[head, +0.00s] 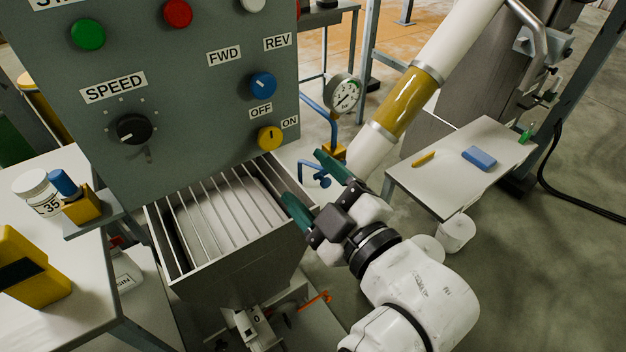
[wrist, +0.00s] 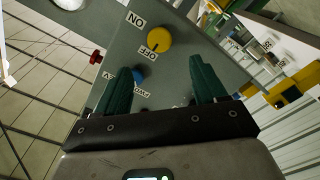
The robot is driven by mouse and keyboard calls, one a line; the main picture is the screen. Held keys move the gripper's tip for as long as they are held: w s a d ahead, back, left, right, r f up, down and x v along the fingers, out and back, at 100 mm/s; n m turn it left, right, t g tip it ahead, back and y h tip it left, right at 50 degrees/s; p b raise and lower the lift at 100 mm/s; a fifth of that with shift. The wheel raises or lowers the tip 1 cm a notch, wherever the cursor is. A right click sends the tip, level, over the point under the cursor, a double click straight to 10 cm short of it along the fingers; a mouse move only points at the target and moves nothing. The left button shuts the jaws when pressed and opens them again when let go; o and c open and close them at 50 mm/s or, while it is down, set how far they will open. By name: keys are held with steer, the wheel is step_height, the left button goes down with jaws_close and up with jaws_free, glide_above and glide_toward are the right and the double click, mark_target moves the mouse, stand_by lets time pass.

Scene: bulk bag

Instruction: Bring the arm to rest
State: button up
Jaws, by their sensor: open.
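My gripper (head: 308,180) is open and empty, with two green fingers apart. In the head view it hangs beside the right side of the slatted hopper (head: 232,270), close to the lower right of the grey control panel (head: 180,90). In the wrist view my gripper (wrist: 165,85) faces the panel, and the yellow knob (wrist: 158,39) shows between the fingers with some space in front of it. The yellow knob (head: 269,138) sits by the ON and OFF labels, below the blue knob (head: 263,85).
A pressure gauge (head: 345,93) and blue pipe stand just behind my gripper. A small table (head: 460,170) at right holds a blue block (head: 479,158) and a yellow marker (head: 423,159). A left bench holds a white jar (head: 36,190) and a yellow device (head: 30,270). Open floor lies at the lower right.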

steer(key=s+d+f+m+g+h+p, duration=0.1)
steer(key=s+d+f+m+g+h, duration=0.35)
steer(key=d+f, duration=0.5)
steer(key=s+d+f+m+g+h, duration=0.4)
steer(key=d+f, duration=0.3)
steer(key=f, duration=0.5)
steer(key=s+d+f+m+g+h, duration=0.1)
steer(key=s+d+f+m, duration=0.3)
steer(key=s, duration=0.4)
steer(key=s+d+f+m+g+p, duration=0.1)
steer(key=s+d+f+m+g, duration=0.2)
steer(key=s+d, duration=0.3)
steer(key=s+f+g, duration=0.1)
steer(key=s, duration=0.2)
steer(key=shift+s+d+f+m+h, duration=0.15)
steer(key=shift+d+f+m+h, duration=0.05)
steer(key=shift+d+m+h, duration=0.15)
